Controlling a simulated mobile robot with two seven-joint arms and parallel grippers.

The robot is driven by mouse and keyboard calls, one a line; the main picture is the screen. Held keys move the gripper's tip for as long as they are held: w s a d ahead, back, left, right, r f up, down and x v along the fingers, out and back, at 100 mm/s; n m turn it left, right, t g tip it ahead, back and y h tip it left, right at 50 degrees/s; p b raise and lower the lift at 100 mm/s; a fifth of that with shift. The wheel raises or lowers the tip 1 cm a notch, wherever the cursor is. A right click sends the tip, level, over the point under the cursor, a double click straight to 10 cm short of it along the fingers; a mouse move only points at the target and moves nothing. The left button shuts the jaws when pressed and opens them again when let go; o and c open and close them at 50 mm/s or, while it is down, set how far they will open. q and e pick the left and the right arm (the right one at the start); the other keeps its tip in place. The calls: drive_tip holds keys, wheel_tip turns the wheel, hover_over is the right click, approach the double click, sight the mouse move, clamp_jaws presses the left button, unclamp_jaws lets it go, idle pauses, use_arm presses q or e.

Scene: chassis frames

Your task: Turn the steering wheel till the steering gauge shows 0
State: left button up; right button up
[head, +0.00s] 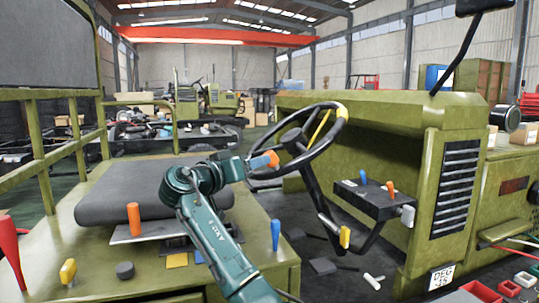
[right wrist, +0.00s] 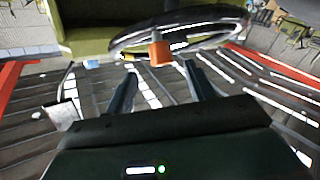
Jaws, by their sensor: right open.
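The dark steering wheel (head: 287,143) stands tilted on its column above the olive vehicle. It has a yellow patch on its upper right rim and an orange knob (head: 268,158) on its left side. A small white gauge (head: 441,277) at lower right reads DEG and what looks like -45. My right gripper (head: 250,166) is at the wheel's left, close to the knob. In the right wrist view, its two fingers (right wrist: 160,76) are apart and empty, with the knob (right wrist: 160,50) just ahead between them and the wheel rim (right wrist: 205,30) behind. My left gripper is out of view.
A dark seat cushion (head: 130,192) lies left of my right arm. A black box with levers (head: 370,199) stands right of the wheel. Orange (head: 134,218), yellow (head: 68,271) and blue (head: 275,234) handles stick up from the olive deck (head: 140,268).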

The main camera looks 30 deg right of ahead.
drive_tip(key=p+x, duration=0.1)
drive_tip(key=x, duration=0.7)
drive_tip(key=shift+w+f+p, duration=0.1)
drive_tip(key=shift+p, duration=0.25)
drive_tip(key=shift+c, duration=0.2)
clamp_jaws()
